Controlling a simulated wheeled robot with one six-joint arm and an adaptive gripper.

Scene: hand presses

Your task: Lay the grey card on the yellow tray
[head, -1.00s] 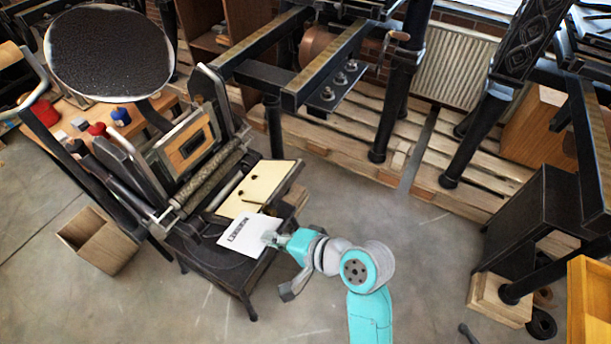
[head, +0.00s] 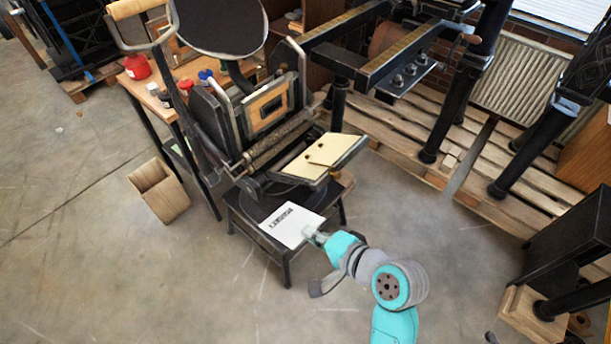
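A pale card (head: 291,225) with a line of dark print is in the head view, in front of the hand press and over its low stand. It looks nearly white. My gripper (head: 313,236) is at the card's right edge and appears shut on it; the fingertips are small and partly hidden by the card. The card looks held clear of the press, lying nearly flat in the grip.
The hand press (head: 268,110) has a cream board (head: 322,153) hinged open beside the card. A dark stand (head: 285,258) is beneath it. An open wooden box (head: 160,190) sits on the floor at left. Pallets (head: 400,150) lie behind. The floor in front is clear.

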